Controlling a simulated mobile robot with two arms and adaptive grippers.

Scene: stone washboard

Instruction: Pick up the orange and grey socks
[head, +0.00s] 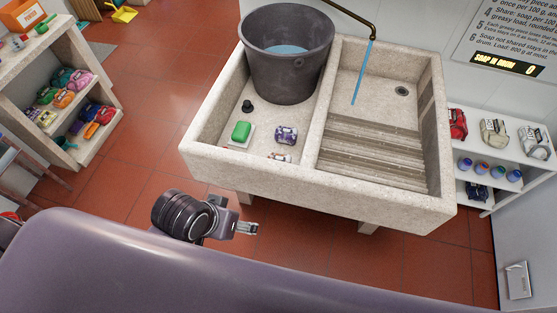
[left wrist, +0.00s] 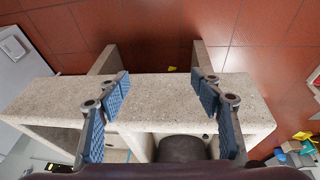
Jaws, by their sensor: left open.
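My left gripper (head: 247,229) hangs in front of the stone washboard's near wall. In the left wrist view its two blue-padded fingers (left wrist: 160,84) are spread wide with nothing between them. Rolled sock-like bundles lie on the left shelf; one orange bundle (head: 91,130) is on its lower level and another (head: 65,98) on the level above. I cannot tell which is orange and grey. A purple and white bundle (head: 286,135) lies in the left basin. A small pale and orange-brown item (head: 279,157) is partly hidden by the near wall. My right gripper is not in view.
The stone double sink (head: 330,185) has a ribbed right basin. A dark bucket (head: 287,80) with water stands in its left basin, near a green soap (head: 241,130). The right shelf (head: 500,170) holds more bundles. Red tiled floor is clear between sink and left shelf.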

